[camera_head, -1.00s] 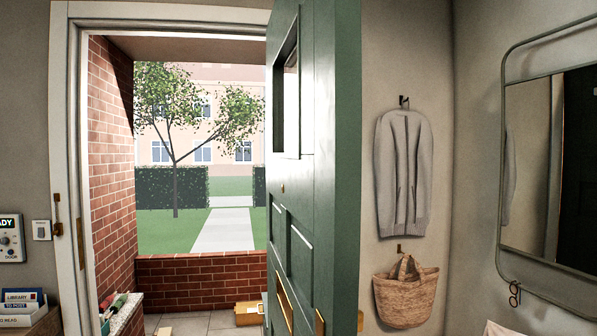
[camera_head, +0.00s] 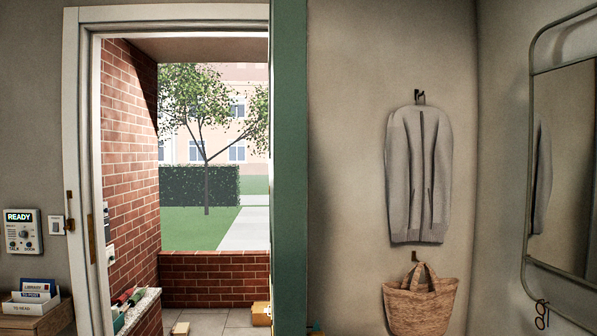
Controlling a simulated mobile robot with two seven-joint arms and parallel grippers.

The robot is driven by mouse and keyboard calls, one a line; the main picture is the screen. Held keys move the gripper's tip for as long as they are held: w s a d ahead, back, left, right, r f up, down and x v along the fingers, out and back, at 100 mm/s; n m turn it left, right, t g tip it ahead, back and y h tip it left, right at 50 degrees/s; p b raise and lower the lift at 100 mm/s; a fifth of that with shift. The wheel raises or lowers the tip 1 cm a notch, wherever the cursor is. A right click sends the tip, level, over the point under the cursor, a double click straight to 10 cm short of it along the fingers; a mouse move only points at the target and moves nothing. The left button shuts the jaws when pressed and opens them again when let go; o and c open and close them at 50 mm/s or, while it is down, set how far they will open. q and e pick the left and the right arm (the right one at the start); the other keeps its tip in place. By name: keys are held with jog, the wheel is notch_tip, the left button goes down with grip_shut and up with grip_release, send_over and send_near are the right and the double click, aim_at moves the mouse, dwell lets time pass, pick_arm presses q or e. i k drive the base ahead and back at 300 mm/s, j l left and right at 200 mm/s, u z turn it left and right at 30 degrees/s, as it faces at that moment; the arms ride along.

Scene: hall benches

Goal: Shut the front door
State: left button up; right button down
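The green front door (camera_head: 289,170) stands open, swung into the room. I see it almost edge-on as a tall green strip to the right of the doorway. Its panels and handle are hidden from this angle. The white door frame (camera_head: 84,180) surrounds the opening on the left and top, with a brass strike plate (camera_head: 91,238) on its left jamb. Neither of my grippers shows in the head view.
Left of the frame hang an intercom reading READY (camera_head: 23,232) and a small switch (camera_head: 57,225), above a box of books (camera_head: 33,297). Right of the door hang a grey cardigan (camera_head: 418,175), a woven basket (camera_head: 420,302) and a mirror (camera_head: 565,165). Outside is a brick porch (camera_head: 213,280).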

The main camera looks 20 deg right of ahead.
aim_at(287, 40)
jog(key=i+l+u, duration=0.2)
jog(key=l, duration=0.7)
jog(key=l+z, duration=0.2)
jog(key=l, duration=0.5)
